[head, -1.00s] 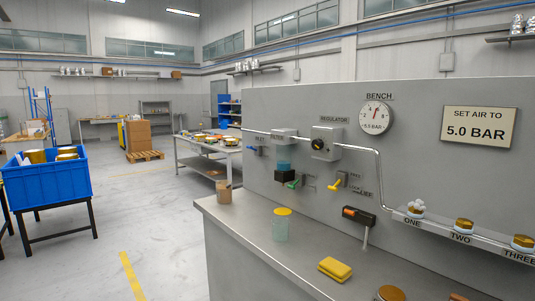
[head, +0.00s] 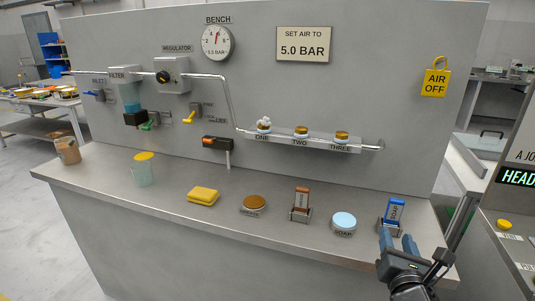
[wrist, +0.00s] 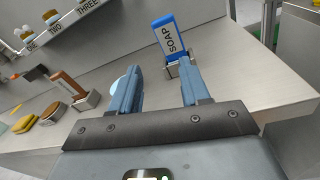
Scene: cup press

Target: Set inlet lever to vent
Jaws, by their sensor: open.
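The inlet lever (head: 94,93) is a small blue handle under the INLET label, at the far left of the grey panel in the head view. It points left, roughly level; the marks beside it are too small to read. My gripper (head: 399,243) is at the right end of the bench in the head view, far from the lever. In the wrist view my gripper (wrist: 156,88) has its two blue fingers apart with nothing between them. A blue soap holder (wrist: 169,38) stands just beyond the fingertips. The lever is not in the wrist view.
The bench top (head: 100,172) holds a brown cup (head: 67,150), a glass jar (head: 142,171), a yellow sponge (head: 203,196) and several holders. The green lever (head: 149,126), yellow lever (head: 189,117) and pipe (head: 228,95) stick out from the panel. Space above the bench front is clear.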

